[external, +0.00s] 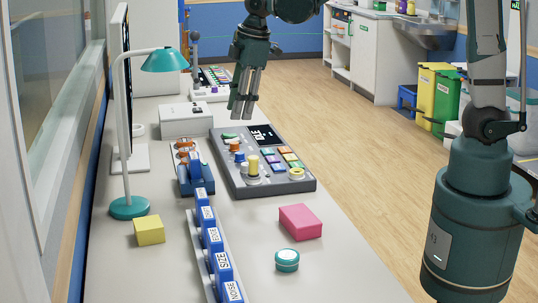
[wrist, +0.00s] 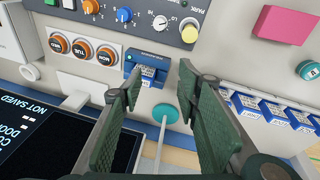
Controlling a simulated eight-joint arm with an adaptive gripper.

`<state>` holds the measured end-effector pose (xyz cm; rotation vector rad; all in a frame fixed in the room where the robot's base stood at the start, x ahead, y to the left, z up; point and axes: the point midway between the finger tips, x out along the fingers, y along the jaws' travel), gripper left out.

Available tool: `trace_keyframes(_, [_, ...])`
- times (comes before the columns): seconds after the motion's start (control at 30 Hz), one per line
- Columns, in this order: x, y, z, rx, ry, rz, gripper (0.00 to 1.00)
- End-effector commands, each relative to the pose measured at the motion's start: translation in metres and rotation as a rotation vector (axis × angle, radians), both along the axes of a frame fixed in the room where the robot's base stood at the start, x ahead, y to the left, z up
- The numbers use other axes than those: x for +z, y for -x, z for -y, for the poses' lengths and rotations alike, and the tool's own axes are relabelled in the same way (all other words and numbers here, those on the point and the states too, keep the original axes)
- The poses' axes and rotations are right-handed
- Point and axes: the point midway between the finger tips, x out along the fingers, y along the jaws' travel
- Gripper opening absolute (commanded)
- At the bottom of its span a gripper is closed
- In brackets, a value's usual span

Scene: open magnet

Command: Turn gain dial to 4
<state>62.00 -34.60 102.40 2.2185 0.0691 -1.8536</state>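A dark grey control panel (external: 235,185) stands on the bench in the external view, with knobs, coloured buttons and a small screen. Its lower edge (wrist: 145,33) crosses the top of the wrist view. It carries an orange knob (wrist: 91,6), a blue knob (wrist: 124,14), a white dial (wrist: 160,22) and a yellow knob (wrist: 189,31). I cannot read which one is the gain dial, nor its setting. My gripper (external: 243,112) hangs above the far part of the panel, pointing down. In the wrist view its fingers (wrist: 158,85) are apart with nothing between them.
A row of blue labelled blocks (external: 214,245), a pink block (external: 300,222), a teal tin (external: 287,260) and a yellow block (external: 149,231) lie nearer. A teal lamp (external: 128,208) stands left.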

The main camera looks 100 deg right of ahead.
Motion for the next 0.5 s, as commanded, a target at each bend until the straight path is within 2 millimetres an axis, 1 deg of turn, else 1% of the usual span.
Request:
trace_keyframes(0.03, [-0.002, -0.002, 0.014, 0.0, -0.001, -0.009, 0.33])
trace_keyframes(0.23, [-0.018, -0.004, 0.057, 0.019, -0.009, -0.051, 0.33])
trace_keyframes(0.5, [-0.045, 0.0, 0.117, 0.045, -0.026, -0.103, 0.33])
